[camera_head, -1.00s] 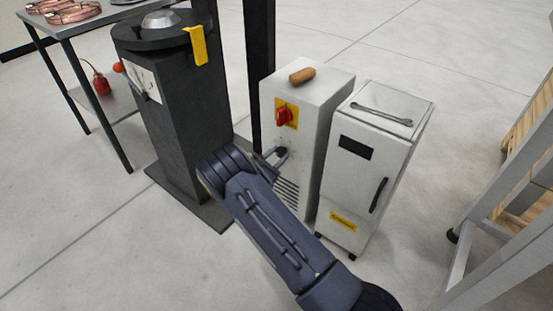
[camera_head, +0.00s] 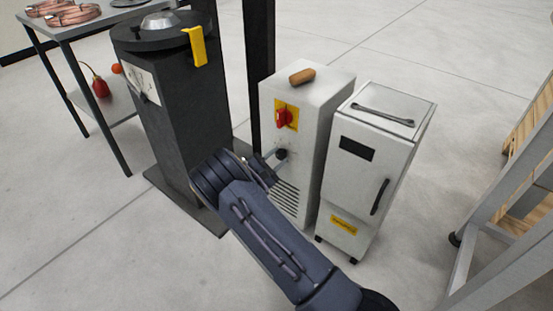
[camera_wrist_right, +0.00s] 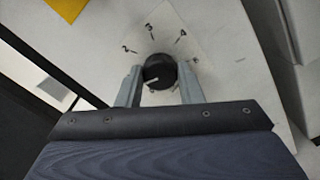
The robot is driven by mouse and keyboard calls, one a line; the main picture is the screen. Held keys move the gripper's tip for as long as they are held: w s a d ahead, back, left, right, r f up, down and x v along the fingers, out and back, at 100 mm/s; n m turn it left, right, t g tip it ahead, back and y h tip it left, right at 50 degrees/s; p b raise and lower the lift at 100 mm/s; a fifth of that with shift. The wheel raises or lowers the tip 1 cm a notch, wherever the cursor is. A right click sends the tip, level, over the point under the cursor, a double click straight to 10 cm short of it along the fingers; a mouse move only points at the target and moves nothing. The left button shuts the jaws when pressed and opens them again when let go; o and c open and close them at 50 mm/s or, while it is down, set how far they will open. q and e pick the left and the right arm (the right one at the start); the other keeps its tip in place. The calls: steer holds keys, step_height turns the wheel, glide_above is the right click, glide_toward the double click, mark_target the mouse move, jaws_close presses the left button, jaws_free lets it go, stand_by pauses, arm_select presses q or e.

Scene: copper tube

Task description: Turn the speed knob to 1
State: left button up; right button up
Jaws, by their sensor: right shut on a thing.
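The speed knob (camera_wrist_right: 157,72) is a round black knob on the pale front of the machine cabinet (camera_head: 300,100). It also shows in the head view as a dark spot (camera_head: 282,154) below the red switch. In the right wrist view, printed numbers with tick marks fan out above the knob; 2, 3 and 4 are readable, and no 1 shows. A white mark on the knob lies at its lower left. My right gripper (camera_wrist_right: 160,84) is shut on the knob, one grey finger on each side. My left gripper is not in view.
The red switch on a yellow plate (camera_head: 285,116) sits just above the knob. A white cabinet with a wrench on top (camera_head: 372,160) stands close on the right. A black pedestal (camera_head: 185,125) stands on the left. Open floor lies in front.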

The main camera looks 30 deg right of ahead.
steer(key=o, duration=1)
steer(key=shift+c, duration=0.2)
steer(key=p+v, duration=0.2)
steer(key=v, duration=0.6)
steer(key=shift+d, duration=0.1)
